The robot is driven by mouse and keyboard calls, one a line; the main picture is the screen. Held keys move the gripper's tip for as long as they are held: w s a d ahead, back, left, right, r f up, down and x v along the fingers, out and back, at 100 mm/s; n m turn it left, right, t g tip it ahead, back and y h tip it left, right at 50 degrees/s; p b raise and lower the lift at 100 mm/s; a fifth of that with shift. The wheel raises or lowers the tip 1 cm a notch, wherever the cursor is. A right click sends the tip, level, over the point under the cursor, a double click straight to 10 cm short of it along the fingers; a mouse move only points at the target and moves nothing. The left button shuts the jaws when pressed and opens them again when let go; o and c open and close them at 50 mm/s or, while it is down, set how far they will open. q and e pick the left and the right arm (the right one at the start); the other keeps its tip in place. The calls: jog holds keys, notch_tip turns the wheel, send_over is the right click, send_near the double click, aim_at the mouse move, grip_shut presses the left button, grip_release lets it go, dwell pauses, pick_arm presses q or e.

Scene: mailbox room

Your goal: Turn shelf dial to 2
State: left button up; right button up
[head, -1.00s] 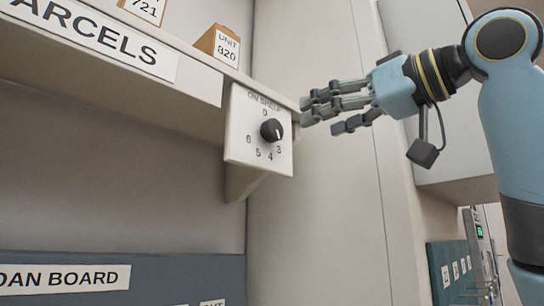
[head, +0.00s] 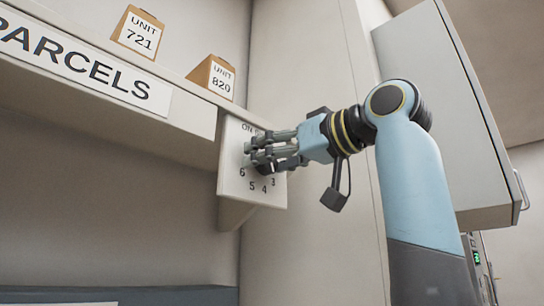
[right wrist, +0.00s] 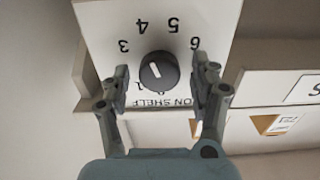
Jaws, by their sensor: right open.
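The shelf dial is a dark round knob (right wrist: 158,71) on a white panel (head: 236,185) labelled ON SHELF, fixed at the shelf's right end. In the right wrist view the panel is upside down; 3, 4, 5 and 6 are readable, while the numbers nearer me are partly hidden. A short light line marks the knob, but I cannot tell its exact number. My right gripper (head: 257,155) is in front of the panel and covers the knob in the head view. Its open fingers (right wrist: 160,72) stand on both sides of the knob, with gaps visible. My left gripper is out of view.
The shelf with the PARCELS label (head: 85,62) runs left of the panel. Small parcels marked UNIT 721 (head: 138,32) and UNIT 820 (head: 214,77) stand on it. A pale cabinet (head: 450,110) is behind my right arm. Bare wall lies below the shelf.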

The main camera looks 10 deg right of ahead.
jog(key=c, duration=1.1)
jog(key=shift+c, duration=0.2)
jog(key=shift+s+a+f+n+b, duration=0.15)
jog(key=shift+n+b, duration=1)
jog(key=shift+n, duration=2.75)
jog(key=shift+w+f+n+b, duration=0.1)
jog(key=shift+n+b, duration=1)
jog(key=shift+n, duration=2.8)
